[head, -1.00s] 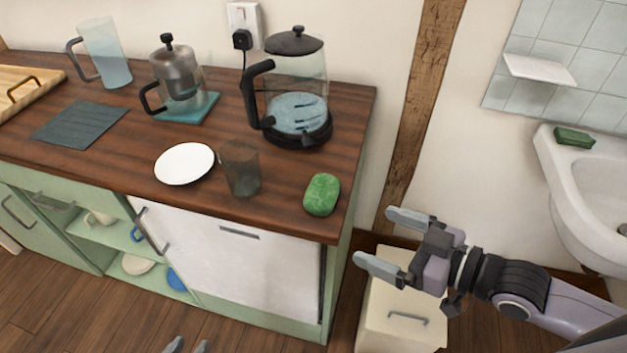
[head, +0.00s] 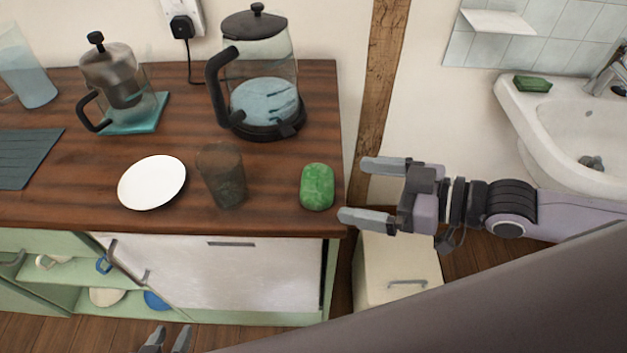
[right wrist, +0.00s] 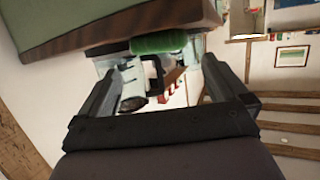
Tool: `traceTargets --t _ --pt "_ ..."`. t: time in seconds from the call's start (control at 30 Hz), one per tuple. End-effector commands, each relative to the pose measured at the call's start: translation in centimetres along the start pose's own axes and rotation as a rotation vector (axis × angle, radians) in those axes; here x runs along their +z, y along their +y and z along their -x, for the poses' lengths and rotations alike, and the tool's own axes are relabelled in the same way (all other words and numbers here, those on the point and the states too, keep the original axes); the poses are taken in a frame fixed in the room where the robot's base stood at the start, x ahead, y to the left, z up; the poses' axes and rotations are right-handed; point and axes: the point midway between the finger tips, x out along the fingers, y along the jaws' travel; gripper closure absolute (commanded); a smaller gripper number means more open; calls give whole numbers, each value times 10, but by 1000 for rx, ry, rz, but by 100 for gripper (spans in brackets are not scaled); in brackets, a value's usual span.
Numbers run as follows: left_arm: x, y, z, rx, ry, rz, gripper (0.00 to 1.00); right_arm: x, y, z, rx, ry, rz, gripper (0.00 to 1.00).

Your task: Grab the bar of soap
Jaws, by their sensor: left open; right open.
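A green bar of soap (head: 317,187) lies on the wooden worktop (head: 270,200) near its right end. It also shows in the right wrist view (right wrist: 158,43), beyond the fingers at the worktop edge. A second, darker green bar (head: 532,83) lies on the sink's rim. My right gripper (head: 370,190) is open and empty, just right of the worktop soap, its fingers pointing left towards it and apart from it. My left gripper (head: 169,340) is open at the bottom edge of the head view, in front of the cabinet; only its fingertips show.
A dark glass (head: 222,177) and a white plate (head: 152,183) stand left of the soap. A kettle (head: 262,80) and a French press (head: 115,85) are behind. A cream bin (head: 395,275) and a white sink (head: 560,130) are to the right.

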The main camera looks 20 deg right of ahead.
Motion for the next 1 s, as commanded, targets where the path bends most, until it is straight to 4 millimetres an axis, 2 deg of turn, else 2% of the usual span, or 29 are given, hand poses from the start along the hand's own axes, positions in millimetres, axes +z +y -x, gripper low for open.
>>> traceTargets --t 0.37,0.7,1.0 --pt "-1 0 1 1 0 0 57 1 1 -25 -1 3 -1 0" --pt "-3 0 2 1 0 1 57 5 2 -61 0 2 -1 0" --pt "-3 0 2 1 1 1 57 6 2 -67 -1 -1 0 0"
